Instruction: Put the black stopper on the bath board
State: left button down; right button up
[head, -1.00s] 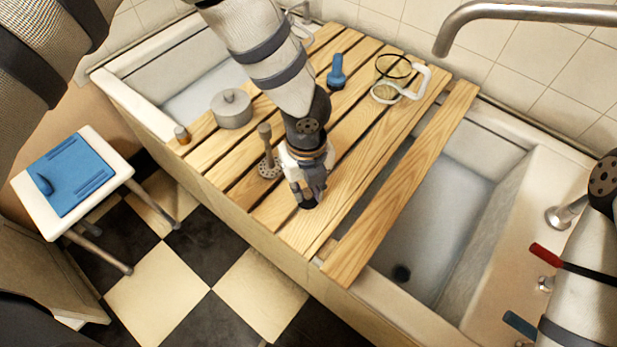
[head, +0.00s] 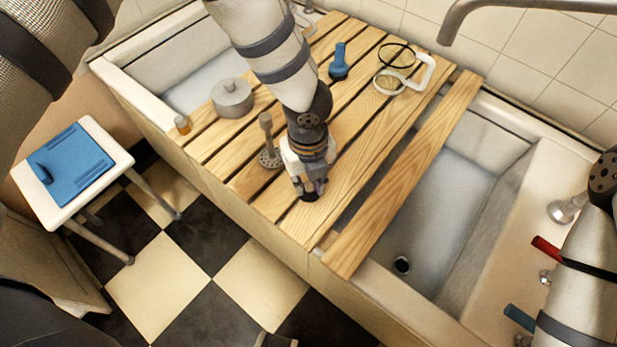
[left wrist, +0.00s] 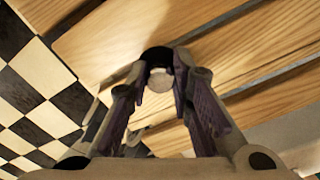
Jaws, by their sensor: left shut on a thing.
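The bath board (head: 345,262) is a slatted wooden rack lying across the tub. My left gripper (head: 311,190) points down at the near part of the board. It is shut on the black stopper (head: 309,197), a small dark disc mostly hidden under the fingers in the head view. In the left wrist view the stopper (left wrist: 155,53) shows as a dark rim with a pale round knob between the fingertips (left wrist: 165,82), with wooden slats behind it. I cannot tell whether it touches the slats. My right gripper is out of view.
A blue-topped stool (head: 75,165) stands left. The basin (head: 445,215) lies right.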

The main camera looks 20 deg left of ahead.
pick_arm(q)
jog(key=c, duration=1.3)
grip_release()
jog(key=shift+f, duration=0.1)
jog(key=shift+c, duration=0.2)
